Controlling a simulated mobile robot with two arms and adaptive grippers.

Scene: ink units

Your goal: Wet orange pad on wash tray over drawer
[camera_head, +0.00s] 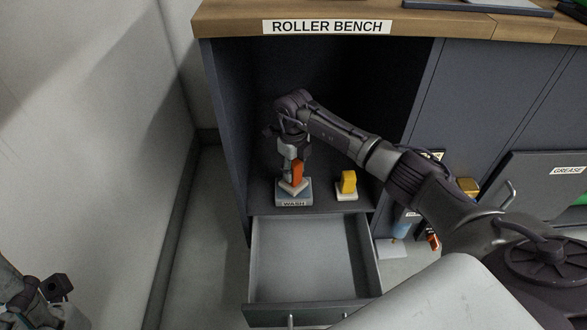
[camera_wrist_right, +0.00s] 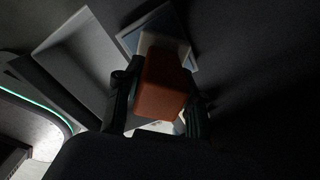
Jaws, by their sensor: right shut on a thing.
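The orange pad (camera_head: 298,172) has a pale base and is held in my right gripper (camera_head: 293,177), directly over the wash tray (camera_head: 294,201). I cannot tell whether its base touches the tray. In the right wrist view the orange pad (camera_wrist_right: 164,86) sits between both fingers, with part of the wash tray (camera_wrist_right: 130,39) behind it. The wash tray is blue-grey, labelled WASH, and stands on the shelf above the open drawer (camera_head: 305,260). The drawer looks empty. My left gripper (camera_head: 50,292) is at the lower left, away from the bench; its fingers are unclear.
A yellow pad (camera_head: 348,182) on a white base stands on the shelf, right of the wash tray. The bench top (camera_head: 420,22) overhangs the recess. My right arm crosses the front of the recess. Right of the drawer are small items and a GREASE-labelled panel (camera_head: 545,185).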

